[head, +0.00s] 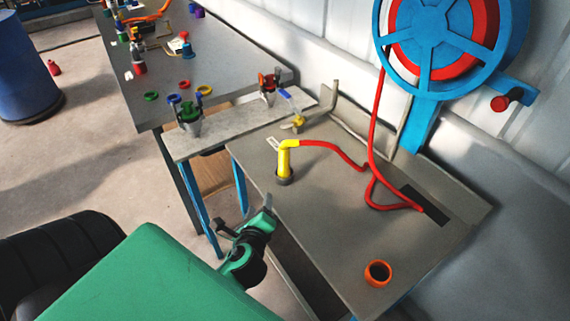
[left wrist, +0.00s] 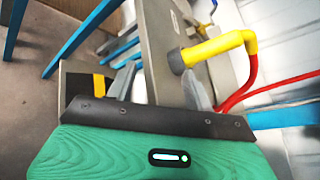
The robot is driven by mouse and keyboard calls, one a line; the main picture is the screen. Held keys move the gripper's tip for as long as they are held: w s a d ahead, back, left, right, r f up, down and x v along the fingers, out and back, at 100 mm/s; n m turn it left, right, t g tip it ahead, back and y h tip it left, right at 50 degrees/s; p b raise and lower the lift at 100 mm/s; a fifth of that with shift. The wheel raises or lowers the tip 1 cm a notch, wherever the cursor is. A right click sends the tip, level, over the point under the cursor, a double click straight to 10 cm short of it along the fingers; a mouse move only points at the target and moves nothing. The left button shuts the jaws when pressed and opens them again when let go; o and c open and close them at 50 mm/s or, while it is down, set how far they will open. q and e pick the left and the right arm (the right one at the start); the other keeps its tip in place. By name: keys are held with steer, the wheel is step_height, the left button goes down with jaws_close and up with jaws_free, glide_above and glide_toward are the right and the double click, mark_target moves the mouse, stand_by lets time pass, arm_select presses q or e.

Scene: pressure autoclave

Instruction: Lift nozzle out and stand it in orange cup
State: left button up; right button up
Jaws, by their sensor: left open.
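The yellow nozzle (head: 284,160) stands upright in a small dark holder (head: 284,180) on the grey table, with its bent top joined to a red hose. In the left wrist view, the nozzle (left wrist: 215,47) is beyond the right-hand finger. The orange cup (head: 378,272) stands open and empty-looking near the table's front right. My left gripper (head: 243,210) is open with nothing seen between its fingers. It is at the table's left front edge, nearer than the nozzle and apart from it. Its two fingers also show in the left wrist view (left wrist: 160,86). My right gripper is not in view.
The red hose (head: 376,120) hangs from a blue reel (head: 447,40) and lies across the table (head: 330,230) behind the nozzle. A narrow shelf (head: 235,128) with small coloured parts is at the back left. The table between nozzle and cup is clear.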

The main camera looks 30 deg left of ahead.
mark_target(282, 167)
arm_select(q)
steer(key=w+r+m+t, duration=0.1)
steer(key=m, duration=0.2)
steer(key=w+d+m+t, duration=0.1)
steer(key=w+m, duration=0.1)
steer(key=m, duration=0.2)
steer(key=w+r+m+t+h, duration=0.1)
steer(key=m+t, duration=0.1)
steer(key=m, duration=0.2)
steer(key=shift+w+d+r, duration=0.2)
steer(key=shift+d+r, duration=0.1)
steer(key=p+x, duration=0.1)
steer(key=x, duration=0.7)
steer(key=shift+d, duration=0.1)
steer(key=shift+w+h+p, duration=0.3)
steer(key=shift+w+p, duration=0.1)
steer(key=shift+w, duration=0.05)
steer(key=x, duration=0.4)
steer(key=shift+w+a+r+p, duration=0.1)
steer(key=shift+w+a+p, duration=0.1)
steer(key=shift+p, duration=0.15)
steer(key=shift+c, duration=0.6)
jaws_close()
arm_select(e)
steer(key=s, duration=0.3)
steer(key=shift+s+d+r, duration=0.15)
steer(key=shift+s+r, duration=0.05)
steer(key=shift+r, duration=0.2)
